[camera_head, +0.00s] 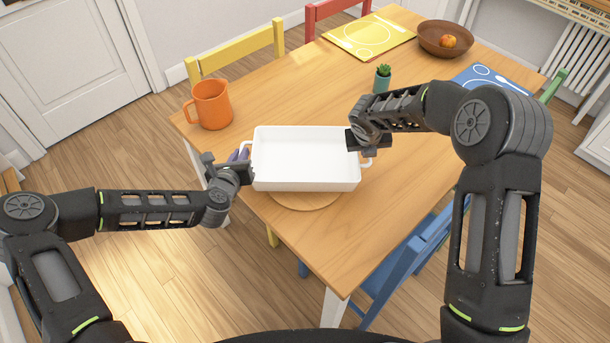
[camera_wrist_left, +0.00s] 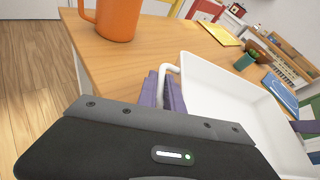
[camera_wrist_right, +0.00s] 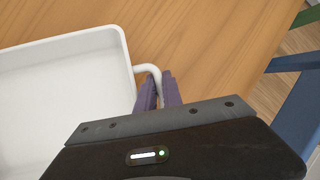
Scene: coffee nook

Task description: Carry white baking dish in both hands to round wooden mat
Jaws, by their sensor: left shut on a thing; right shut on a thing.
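The white baking dish (camera_head: 305,158) is empty and looks roughly level in the head view. It is over the round wooden mat (camera_head: 306,200), whose front edge shows below the dish; the rest of the mat is hidden. I cannot tell whether the dish touches it. My left gripper (camera_head: 243,160) is shut on the dish's left handle, and the handle shows between its purple fingers (camera_wrist_left: 166,92). My right gripper (camera_head: 364,150) is at the dish's right side. In the right wrist view its purple fingers (camera_wrist_right: 158,92) are shut on the right handle.
An orange mug (camera_head: 211,104) stands left of the dish near the table edge. A small potted plant (camera_head: 382,78), a yellow placemat (camera_head: 368,37), a blue placemat (camera_head: 484,78) and a wooden bowl (camera_head: 446,39) with fruit lie farther back. Chairs surround the table.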

